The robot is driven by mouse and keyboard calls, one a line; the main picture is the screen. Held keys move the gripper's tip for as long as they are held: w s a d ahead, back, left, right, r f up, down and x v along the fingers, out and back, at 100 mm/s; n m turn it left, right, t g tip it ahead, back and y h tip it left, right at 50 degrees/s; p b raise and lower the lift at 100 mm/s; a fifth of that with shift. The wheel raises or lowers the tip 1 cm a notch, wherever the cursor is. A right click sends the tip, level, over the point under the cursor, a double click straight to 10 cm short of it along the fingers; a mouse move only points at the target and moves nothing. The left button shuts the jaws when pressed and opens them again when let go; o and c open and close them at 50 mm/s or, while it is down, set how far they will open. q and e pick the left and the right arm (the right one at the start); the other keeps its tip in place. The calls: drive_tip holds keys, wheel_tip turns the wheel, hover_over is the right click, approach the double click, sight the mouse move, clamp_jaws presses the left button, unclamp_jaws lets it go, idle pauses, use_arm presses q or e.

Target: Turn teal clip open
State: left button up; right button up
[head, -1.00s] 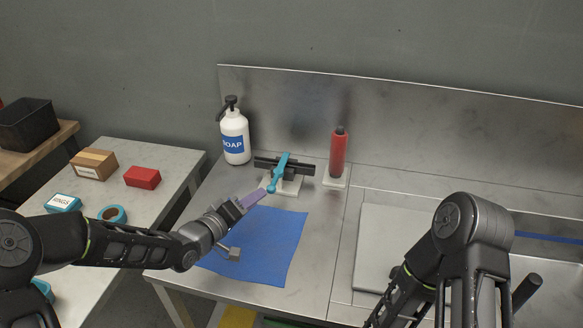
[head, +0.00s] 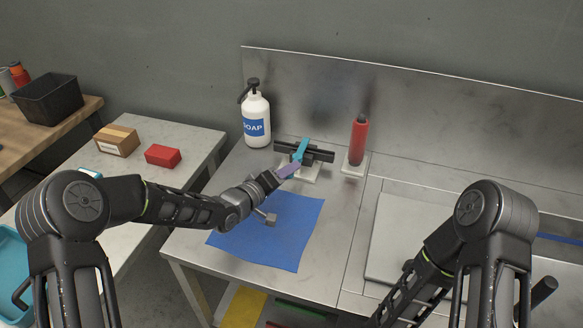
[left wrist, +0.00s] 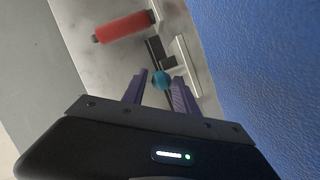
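The teal clip (head: 302,149) is a narrow lever lying across a dark bar on a small white base, at the back of the steel counter. Its near end is hidden behind my fingers in the head view. My left gripper (head: 292,169) reaches it from the front left with purple fingers. In the left wrist view, the clip's round teal end (left wrist: 162,80) sits between the two fingertips (left wrist: 161,84). Narrow gaps seem to show on both sides, so the fingers look open around it. My right arm is at the right of the head view; its gripper is out of sight.
A white soap bottle (head: 256,118) stands left of the clip and a red cylinder (head: 358,142) stands right of it. A flat blue cloth (head: 290,238) lies in front, below my left wrist. The steel back panel (head: 430,120) rises behind.

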use_arm(q)
drive_tip(key=shift+x, duration=1.05)
drive_tip(key=shift+c, duration=0.2)
clamp_jaws()
idle(0.4)
